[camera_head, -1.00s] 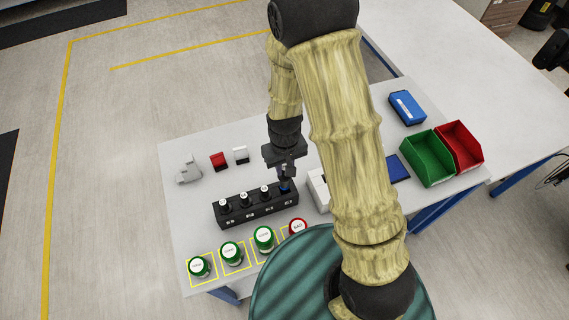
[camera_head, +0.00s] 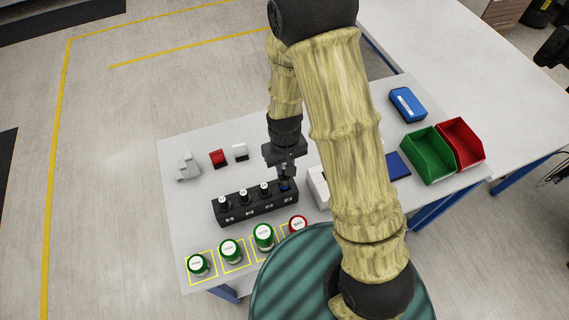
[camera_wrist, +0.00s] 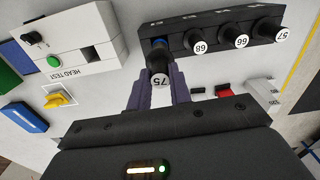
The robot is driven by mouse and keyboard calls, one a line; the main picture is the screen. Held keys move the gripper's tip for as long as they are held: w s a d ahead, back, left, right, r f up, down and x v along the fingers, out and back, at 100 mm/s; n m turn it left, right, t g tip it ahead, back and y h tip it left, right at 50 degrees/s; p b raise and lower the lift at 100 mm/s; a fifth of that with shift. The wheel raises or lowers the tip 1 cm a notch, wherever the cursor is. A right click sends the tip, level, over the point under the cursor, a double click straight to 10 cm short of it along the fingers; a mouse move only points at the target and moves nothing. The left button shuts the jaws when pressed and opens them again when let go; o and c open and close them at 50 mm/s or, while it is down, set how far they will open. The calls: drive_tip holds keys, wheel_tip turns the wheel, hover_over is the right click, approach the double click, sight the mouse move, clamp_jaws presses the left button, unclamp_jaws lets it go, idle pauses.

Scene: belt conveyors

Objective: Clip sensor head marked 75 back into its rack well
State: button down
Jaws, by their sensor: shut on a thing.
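The sensor head marked 75 (camera_wrist: 158,72) is between my gripper's fingers in the wrist view, its label facing the camera. My gripper (camera_head: 286,170) is shut on it, over the right end of the black rack (camera_head: 256,210). The rack also shows in the wrist view (camera_wrist: 215,32). The head stands at the rack's end well, where a bit of blue shows just beyond it. I cannot tell how deep it sits. Heads marked 68 (camera_wrist: 196,43), 66 (camera_wrist: 237,38) and 57 (camera_wrist: 267,29) stand in the other wells.
A white head test box (camera_wrist: 75,48) with a green button stands close beside the rack. Green-lidded jars (camera_head: 231,250) and a red-lidded BAD jar (camera_head: 298,224) stand in front. Green (camera_head: 428,158) and red (camera_head: 460,145) bins are at the right.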

sight(285, 178)
drive_tip(key=shift+f+b, duration=2.9)
drive_tip(key=shift+f, duration=0.85)
idle(0.9)
drive_tip(key=c, duration=1.2)
unclamp_jaws()
drive_tip(key=shift+r, duration=0.1)
wheel_tip(285, 178, up, 17)
drive_tip(key=b, duration=0.2)
drive_tip(key=shift+r, duration=0.15)
